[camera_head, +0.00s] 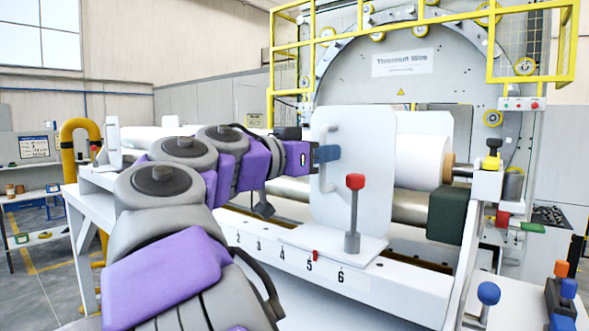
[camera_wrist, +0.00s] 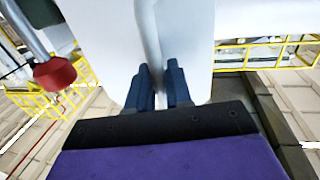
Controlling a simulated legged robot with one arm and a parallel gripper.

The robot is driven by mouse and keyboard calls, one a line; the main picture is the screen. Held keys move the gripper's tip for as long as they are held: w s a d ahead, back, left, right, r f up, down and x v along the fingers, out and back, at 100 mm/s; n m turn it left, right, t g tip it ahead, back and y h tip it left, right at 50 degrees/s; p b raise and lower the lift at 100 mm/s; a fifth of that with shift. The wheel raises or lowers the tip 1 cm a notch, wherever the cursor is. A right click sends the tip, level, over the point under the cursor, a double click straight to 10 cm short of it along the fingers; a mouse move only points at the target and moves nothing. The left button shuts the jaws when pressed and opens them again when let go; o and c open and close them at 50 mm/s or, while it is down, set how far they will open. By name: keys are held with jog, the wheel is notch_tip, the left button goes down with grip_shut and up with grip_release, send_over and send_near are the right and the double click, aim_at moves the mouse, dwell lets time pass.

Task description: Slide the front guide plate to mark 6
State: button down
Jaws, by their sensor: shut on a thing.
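The front guide plate (camera_head: 368,165) is a white upright plate on a flat base, standing on the front rail. It fills the middle of the wrist view (camera_wrist: 190,45). My gripper (camera_head: 328,154) is shut on the plate's vertical handle (camera_head: 329,178), and in the wrist view the blue fingers (camera_wrist: 160,88) sit on both sides of the handle bar. The red pointer (camera_head: 315,255) on the base is just right of the 5 on the number scale (camera_head: 309,266); the 6 lies further right. A red-knobbed lever (camera_head: 354,210) stands up from the base.
A white roll (camera_head: 420,160) lies behind the plate. A dark green block (camera_head: 447,214) is to the right, near the rail's end. Yellow railings (camera_head: 530,79) surround the big ring machine behind. Blue-knobbed levers (camera_head: 488,293) stand at the front right. The rail right of the base looks clear up to the block.

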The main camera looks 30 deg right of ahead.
aim_at(363, 153)
jog(key=s, duration=0.1)
jog(key=s+d+b, duration=0.1)
jog(key=s, duration=0.2)
jog(key=shift+s+d+b, duration=0.35)
jog(key=c, duration=1.5)
grip_release()
jog(key=o, duration=0.3)
jog(key=shift+s+d, duration=0.1)
jog(key=shift+d, duration=0.2)
jog(key=s+a+p, duration=0.1)
jog(key=s+a, duration=0.1)
jog(key=a, duration=1.5)
jog(key=shift+s+a, duration=0.15)
jog(key=shift+s, duration=0.05)
